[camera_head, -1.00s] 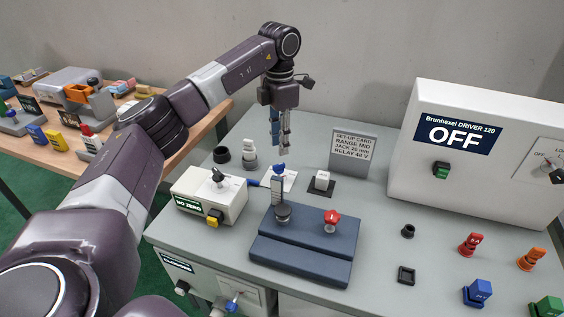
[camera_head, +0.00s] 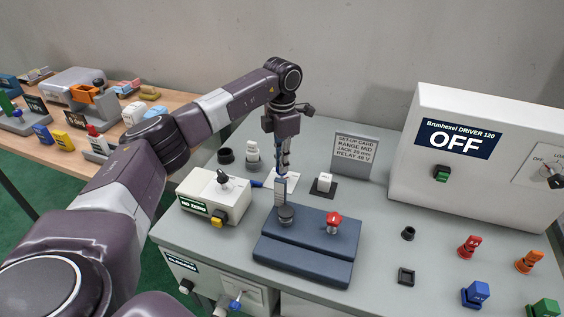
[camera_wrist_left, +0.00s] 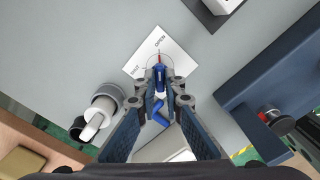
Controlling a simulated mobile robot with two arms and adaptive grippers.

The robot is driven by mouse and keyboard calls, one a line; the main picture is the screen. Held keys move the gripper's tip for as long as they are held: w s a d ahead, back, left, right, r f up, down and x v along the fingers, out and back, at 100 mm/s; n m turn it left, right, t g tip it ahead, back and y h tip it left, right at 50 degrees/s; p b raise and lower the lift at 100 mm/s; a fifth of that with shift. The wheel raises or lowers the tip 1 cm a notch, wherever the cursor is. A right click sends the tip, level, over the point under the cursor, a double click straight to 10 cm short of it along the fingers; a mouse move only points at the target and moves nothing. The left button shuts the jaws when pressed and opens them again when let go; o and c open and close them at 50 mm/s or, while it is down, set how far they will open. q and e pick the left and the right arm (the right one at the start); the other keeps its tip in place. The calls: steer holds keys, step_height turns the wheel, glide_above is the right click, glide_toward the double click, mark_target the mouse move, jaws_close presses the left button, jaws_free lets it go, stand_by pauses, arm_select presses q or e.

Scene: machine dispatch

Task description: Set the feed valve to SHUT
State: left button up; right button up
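The feed valve (camera_wrist_left: 160,78) has a blue handle with a red pointer on a white card (camera_wrist_left: 181,58) marked OPEN and SHUT. In the wrist view the red pointer lies toward OPEN. My left gripper (camera_wrist_left: 161,88) is down over the valve, with one fingertip on each side of the blue handle. I cannot tell whether the fingers touch it. In the head view the left gripper (camera_head: 283,165) points straight down at the card (camera_head: 292,184), and the valve is mostly hidden behind the fingers and an upright gauge plate. My right gripper is not in view.
A dark blue block (camera_head: 300,262) with a red knob (camera_head: 333,220) stands in front of the valve. The NO ZERO box (camera_head: 205,190) is on the left, and a grey-white plug (camera_head: 253,153) stands behind. The OFF driver cabinet (camera_head: 480,190) is on the right.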

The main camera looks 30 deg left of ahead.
arm_select(q)
steer(key=shift+n, duration=0.4)
jaws_close()
steer(key=n+p, duration=0.1)
steer(key=n, duration=0.3)
steer(key=shift+r+n, duration=0.1)
steer(key=shift+n, duration=0.2)
steer(key=n+p, duration=0.1)
steer(key=n, duration=0.4)
steer(key=n+p, duration=0.1)
steer(key=n, duration=0.3)
steer(key=shift+w+n+p, duration=0.1)
steer(key=shift+n+p, duration=0.3)
steer(key=shift+n, duration=1.4)
steer(key=o, duration=0.7)
jaws_free()
step_height(320, 180, up, 12)
